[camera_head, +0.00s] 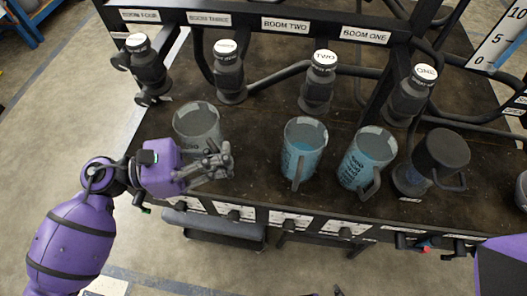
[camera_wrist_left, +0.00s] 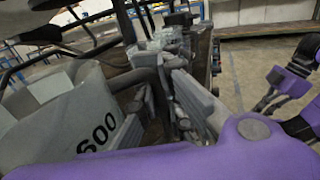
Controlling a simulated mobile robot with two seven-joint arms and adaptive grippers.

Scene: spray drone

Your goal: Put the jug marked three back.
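A clear grey jug (camera_head: 196,120) stands on the dark bench in front of the boom three nozzle, and looks empty. It fills the left of the left wrist view (camera_wrist_left: 60,115), with "600" on its side. No "three" mark is readable on it. My left gripper (camera_head: 218,160) is at this jug's front right side. Its fingers (camera_wrist_left: 178,85) are close beside the jug's handle. I cannot tell whether they are closed on it. The purple right arm (camera_head: 503,262) shows at the lower right; its fingers are not clear.
Two jugs with blue liquid (camera_head: 304,150) (camera_head: 368,160) and a dark-topped jug (camera_head: 438,160) stand to the right. Dark nozzles with white caps (camera_head: 226,70) hang behind under the labelled boom rail (camera_head: 270,22). Black hoses cross the bench. The bench's front edge (camera_head: 300,218) carries labels.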

